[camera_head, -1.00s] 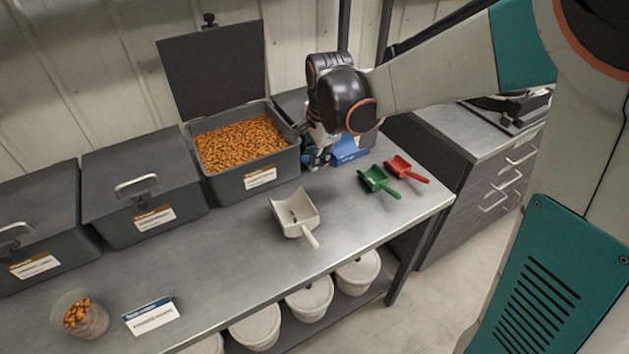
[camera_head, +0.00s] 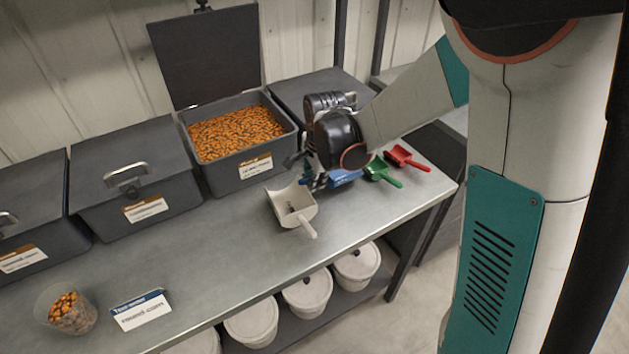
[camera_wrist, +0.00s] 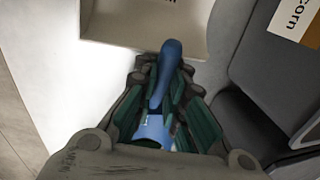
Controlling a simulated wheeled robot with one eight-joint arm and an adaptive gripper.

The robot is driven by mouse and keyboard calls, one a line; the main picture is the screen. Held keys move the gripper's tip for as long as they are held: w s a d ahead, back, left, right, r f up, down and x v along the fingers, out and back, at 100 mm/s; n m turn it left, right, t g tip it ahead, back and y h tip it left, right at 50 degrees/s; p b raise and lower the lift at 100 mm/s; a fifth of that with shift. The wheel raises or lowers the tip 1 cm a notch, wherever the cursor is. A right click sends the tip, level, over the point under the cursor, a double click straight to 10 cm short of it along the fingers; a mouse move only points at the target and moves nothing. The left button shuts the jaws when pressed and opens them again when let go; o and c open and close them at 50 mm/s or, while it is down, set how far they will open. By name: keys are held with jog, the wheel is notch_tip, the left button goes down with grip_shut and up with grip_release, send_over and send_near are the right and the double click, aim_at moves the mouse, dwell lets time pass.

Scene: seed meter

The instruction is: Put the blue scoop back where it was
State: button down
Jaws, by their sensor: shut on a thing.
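The blue scoop (camera_head: 345,178) is in my gripper (camera_head: 318,180), over the bench between the white scoop and the green scoop. In the wrist view the blue scoop's handle (camera_wrist: 169,75) sticks out between the fingers of my gripper (camera_wrist: 165,95), which are shut on it. Part of the scoop is hidden by my gripper. I cannot tell whether it touches the bench. The green scoop (camera_head: 378,169) and red scoop (camera_head: 403,155) lie side by side to its right. The white scoop (camera_head: 297,205) lies to its left.
An open bin of orange pellets (camera_head: 272,170) stands behind, its lid raised. Closed grey bins (camera_head: 130,165) stand beside it. A clear cup of pellets (camera_head: 72,312) and a label card (camera_head: 142,310) are at the front left. The bench (camera_head: 215,255) is bare between the card and white scoop.

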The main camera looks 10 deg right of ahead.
jog(key=shift+f, duration=0.1)
jog(key=shift+f+b, duration=0.25)
jog(key=shift+b, duration=0.05)
jog(key=c, duration=1.7)
grip_release()
jog(key=shift+r, duration=0.1)
jog(key=shift+o, duration=0.2)
jog(key=shift+r, duration=0.1)
